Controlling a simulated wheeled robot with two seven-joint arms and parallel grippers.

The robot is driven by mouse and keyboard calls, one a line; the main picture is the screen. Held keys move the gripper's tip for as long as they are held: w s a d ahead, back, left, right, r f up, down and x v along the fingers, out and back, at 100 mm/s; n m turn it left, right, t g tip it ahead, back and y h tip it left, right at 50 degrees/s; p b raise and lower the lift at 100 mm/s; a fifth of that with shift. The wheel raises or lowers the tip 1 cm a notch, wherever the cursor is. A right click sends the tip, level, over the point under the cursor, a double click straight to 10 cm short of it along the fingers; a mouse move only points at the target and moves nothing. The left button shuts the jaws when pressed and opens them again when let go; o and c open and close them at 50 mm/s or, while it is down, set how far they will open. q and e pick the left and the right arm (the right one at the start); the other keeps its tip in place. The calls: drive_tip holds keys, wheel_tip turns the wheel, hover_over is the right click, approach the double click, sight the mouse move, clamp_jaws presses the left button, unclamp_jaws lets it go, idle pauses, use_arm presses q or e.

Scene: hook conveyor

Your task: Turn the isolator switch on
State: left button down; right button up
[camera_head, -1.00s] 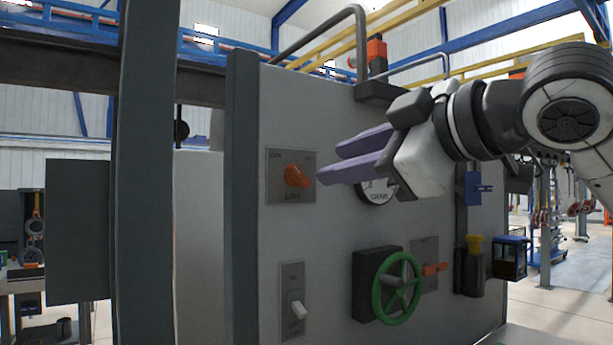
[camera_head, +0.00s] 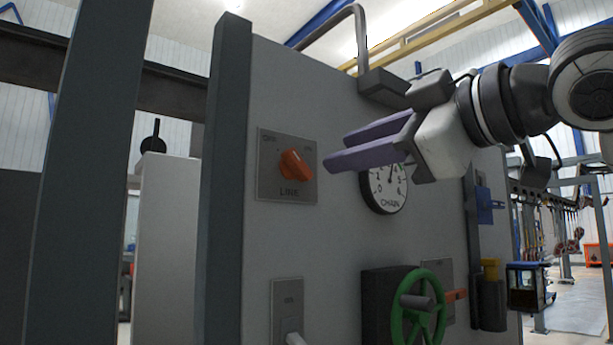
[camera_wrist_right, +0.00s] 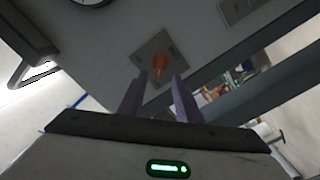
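An orange rotary switch knob (camera_head: 295,166) sits on a grey plate labelled LINE (camera_head: 268,187) on the panel's upper left. The knob is tilted, its lower end toward the right. My right gripper (camera_head: 335,148) comes in from the right, just right of the plate and apart from the knob. Its two purple fingers are spread with nothing between them. In the right wrist view the knob (camera_wrist_right: 160,63) lies ahead, above the gap between the fingertips (camera_wrist_right: 160,80). My left gripper is not in view.
A CHAIN gauge (camera_head: 390,190) is behind the right gripper. Below are a green handwheel (camera_head: 418,308), a white-handled switch plate (camera_head: 287,300) and an orange lever (camera_head: 456,295). A dark post (camera_head: 222,180) stands at the panel's left edge.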

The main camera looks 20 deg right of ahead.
sight(302, 164)
drive_tip(key=p+x, duration=0.1)
drive_tip(key=x, duration=0.8)
clamp_jaws()
